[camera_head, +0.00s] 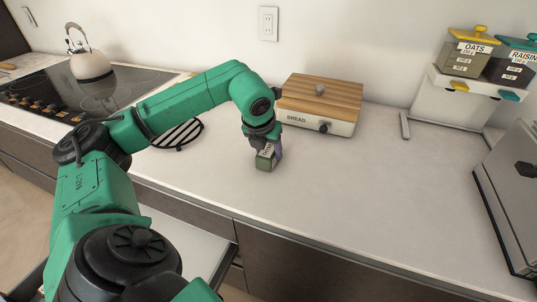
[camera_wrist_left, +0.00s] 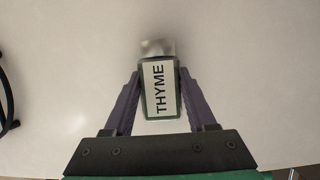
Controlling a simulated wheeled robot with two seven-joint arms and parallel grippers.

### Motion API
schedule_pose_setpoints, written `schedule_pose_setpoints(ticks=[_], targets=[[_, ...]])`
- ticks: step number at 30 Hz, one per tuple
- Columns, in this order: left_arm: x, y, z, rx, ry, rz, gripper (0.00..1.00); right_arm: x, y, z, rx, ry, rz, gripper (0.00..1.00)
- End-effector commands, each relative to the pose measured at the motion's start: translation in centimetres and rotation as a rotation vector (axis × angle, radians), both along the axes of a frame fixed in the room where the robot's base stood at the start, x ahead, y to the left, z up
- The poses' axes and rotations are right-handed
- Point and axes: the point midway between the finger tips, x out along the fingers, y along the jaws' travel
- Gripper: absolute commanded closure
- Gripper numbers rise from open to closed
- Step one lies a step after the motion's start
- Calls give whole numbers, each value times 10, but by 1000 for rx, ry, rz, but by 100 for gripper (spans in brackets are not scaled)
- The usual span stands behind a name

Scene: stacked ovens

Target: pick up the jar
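The jar (camera_head: 265,161) is a small green-sided container with a white label, at the middle of the counter in the head view. In the left wrist view the jar (camera_wrist_left: 162,92) shows a label reading THYME and a pale, shiny end at the top. My left gripper (camera_head: 270,153) reaches down to it from above. In the left wrist view the purple fingers of my left gripper (camera_wrist_left: 160,78) press against both sides of the jar. Whether the jar's bottom touches the counter is hard to tell. My right gripper is not in view.
A bread box (camera_head: 310,115) with a wooden lid stands just behind the jar. A striped black-and-white item (camera_head: 178,134) lies to the left, by the cooktop (camera_head: 115,88) with a kettle (camera_head: 90,64). A canister rack (camera_head: 440,98) stands at right.

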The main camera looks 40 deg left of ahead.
Motion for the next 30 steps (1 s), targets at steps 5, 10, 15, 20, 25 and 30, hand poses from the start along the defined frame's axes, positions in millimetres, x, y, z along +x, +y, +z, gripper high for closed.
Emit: schedule_pose_setpoints(ticks=[5, 10, 15, 20, 25, 30], targets=[[0, 0, 1, 0, -1, 0, 100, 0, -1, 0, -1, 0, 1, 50], [0, 0, 2, 0, -2, 0, 100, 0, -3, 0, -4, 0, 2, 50], [1, 0, 20, 0, -5, 0, 100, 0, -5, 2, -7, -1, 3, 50], [1, -1, 66, -4, -10, -2, 100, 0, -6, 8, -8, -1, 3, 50], [1, -2, 137, -6, -10, -3, 100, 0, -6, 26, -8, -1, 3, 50], [0, 0, 187, -1, -6, -1, 100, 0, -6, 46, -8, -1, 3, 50]])
